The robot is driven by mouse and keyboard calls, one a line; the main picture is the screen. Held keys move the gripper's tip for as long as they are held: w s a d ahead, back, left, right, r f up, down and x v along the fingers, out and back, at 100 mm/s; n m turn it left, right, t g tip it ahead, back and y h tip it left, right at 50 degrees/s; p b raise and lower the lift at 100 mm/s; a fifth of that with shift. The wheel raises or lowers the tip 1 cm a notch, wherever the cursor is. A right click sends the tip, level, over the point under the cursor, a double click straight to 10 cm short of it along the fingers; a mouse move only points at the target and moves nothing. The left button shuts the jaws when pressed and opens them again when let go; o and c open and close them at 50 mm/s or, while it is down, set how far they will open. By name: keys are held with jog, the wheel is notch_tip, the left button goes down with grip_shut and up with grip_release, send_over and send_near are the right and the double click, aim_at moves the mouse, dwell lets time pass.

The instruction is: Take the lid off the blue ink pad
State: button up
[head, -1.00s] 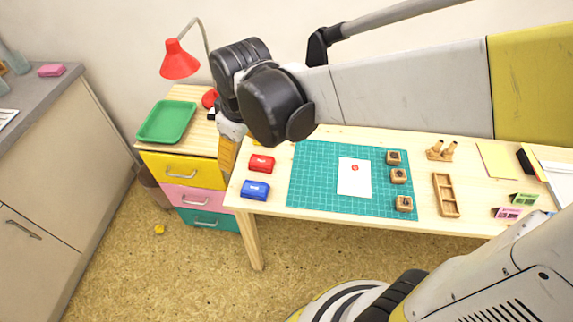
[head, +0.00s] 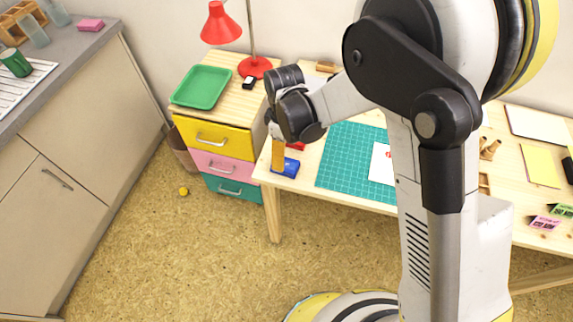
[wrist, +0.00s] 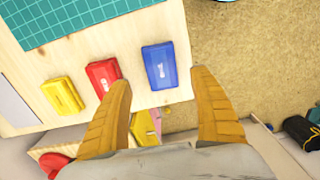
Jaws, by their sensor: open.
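The blue ink pad (wrist: 160,66) lies on the table near its edge in the wrist view, with a pale mark on its closed-looking top. It also shows in the head view (head: 289,168), partly hidden by my gripper. My gripper (wrist: 163,80) is open and empty, its two yellow fingers spread wide. The fingertips point toward the blue pad, the right one close to its lower right corner in the picture. I cannot tell the height between them.
A red ink pad (wrist: 103,76) and a yellow ink pad (wrist: 63,96) lie left of the blue one. A teal cutting mat (head: 347,158) lies beyond. A drawer unit (head: 212,140) with a green tray (head: 200,88) stands left of the table.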

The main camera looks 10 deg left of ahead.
notch_tip(320, 180, down, 5)
jog(key=b, duration=0.2)
jog(key=shift+s+a+f+b, duration=0.1)
jog(key=shift+f+b, duration=0.05)
jog(key=shift+b, duration=0.2)
jog(key=c, duration=0.9)
